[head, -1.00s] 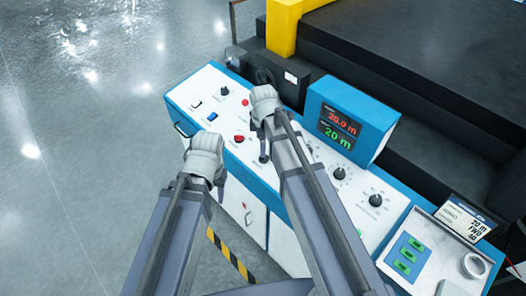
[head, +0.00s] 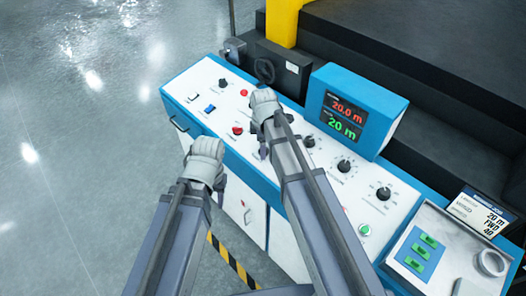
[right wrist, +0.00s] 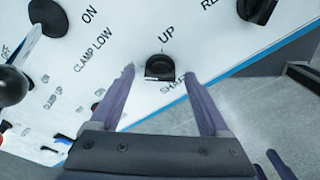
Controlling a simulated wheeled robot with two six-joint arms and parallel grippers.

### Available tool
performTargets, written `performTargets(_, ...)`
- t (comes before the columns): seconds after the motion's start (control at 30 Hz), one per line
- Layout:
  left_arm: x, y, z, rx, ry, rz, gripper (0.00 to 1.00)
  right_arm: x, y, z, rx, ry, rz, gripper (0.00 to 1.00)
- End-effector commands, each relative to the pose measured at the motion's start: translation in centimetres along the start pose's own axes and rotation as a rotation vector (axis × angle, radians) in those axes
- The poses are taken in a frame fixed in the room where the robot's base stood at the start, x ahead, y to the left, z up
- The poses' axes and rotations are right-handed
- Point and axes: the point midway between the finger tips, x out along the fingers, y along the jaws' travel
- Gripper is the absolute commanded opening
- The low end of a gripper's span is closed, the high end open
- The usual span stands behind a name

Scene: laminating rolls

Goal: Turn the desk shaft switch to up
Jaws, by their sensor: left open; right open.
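In the right wrist view, a black shaft switch knob (right wrist: 160,67) sits on the white panel, between the printed words UP and SHAFT. The direction it points is hard to tell. My right gripper (right wrist: 158,76) is open, one purple finger on each side of the knob; whether they touch it is unclear. In the head view my right gripper (head: 263,150) is over the desk, and its hand and arm hide the panel there. My left gripper (head: 219,190) is open at the desk's front edge, apart from the switch.
The blue-and-white desk (head: 228,148) carries other knobs, a red button (head: 238,130) and a display box (head: 362,108). A tray (head: 430,222) with green buttons is at the right. In the wrist view, another black knob (right wrist: 258,10) and a black ball handle (right wrist: 12,86) are nearby. Open floor lies left.

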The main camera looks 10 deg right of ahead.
Motion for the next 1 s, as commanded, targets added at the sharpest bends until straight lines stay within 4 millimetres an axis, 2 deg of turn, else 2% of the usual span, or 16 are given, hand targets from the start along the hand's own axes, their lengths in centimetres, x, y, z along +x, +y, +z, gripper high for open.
performTargets(0.03, 0.47, 0.05, -0.03, 0.0, 0.0, 0.0, 0.45, 0.48, -0.01, 0.01, 0.0, 0.0, 0.0, 0.8)
performTargets(0.33, 0.38, 0.04, -0.02, 0.0, 0.0, 0.0, 0.45, 0.39, 0.01, 0.01, 0.0, 0.0, 0.0, 0.79)
performTargets(1.0, 0.39, 0.04, -0.02, 0.0, 0.0, 0.0, 0.45, 0.39, 0.0, 0.0, 0.0, 0.0, 0.0, 0.04)
